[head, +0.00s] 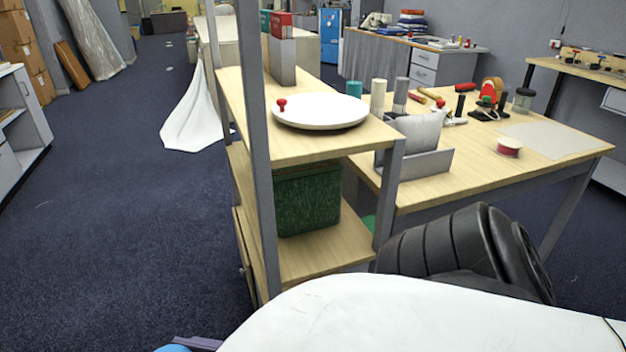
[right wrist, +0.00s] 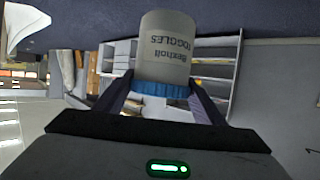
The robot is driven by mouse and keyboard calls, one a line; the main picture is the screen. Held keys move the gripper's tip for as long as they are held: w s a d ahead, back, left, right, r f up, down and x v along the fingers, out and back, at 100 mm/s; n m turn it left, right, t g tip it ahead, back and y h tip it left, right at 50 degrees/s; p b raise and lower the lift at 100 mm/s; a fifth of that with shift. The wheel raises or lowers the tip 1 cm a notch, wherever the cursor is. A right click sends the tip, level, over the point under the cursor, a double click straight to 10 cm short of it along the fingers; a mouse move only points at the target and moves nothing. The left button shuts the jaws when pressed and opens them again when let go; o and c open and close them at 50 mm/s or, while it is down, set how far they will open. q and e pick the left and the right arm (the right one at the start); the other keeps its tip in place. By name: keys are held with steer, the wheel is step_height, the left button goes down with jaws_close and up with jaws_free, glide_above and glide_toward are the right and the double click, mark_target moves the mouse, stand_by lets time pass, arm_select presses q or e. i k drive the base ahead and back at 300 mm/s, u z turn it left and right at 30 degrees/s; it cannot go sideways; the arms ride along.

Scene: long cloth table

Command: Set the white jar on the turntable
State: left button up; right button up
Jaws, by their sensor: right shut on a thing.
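The white jar (right wrist: 165,52) has a blue lid and a printed label reading TOGGLES. It appears upside down in the right wrist view. My right gripper (right wrist: 162,89) is shut on it at the lid, a finger on each side. In the head view only a bit of blue (head: 172,348), seemingly the lid, and a purple finger (head: 197,342) show at the bottom edge. The turntable (head: 325,109) is a round white disc with a red knob at its left edge, on the shelf unit's top board. Its top is otherwise bare. My left gripper is not in view.
The shelf unit's grey front post (head: 256,150) rises left of the turntable. Binders (head: 278,40) stand behind it. A green box (head: 308,198) sits on the shelf below. A workbench (head: 480,150) with tools, cylinders and a spool adjoins at right. Open floor lies left.

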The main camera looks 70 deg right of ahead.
mark_target(325, 106)
steer(key=z, duration=1.9)
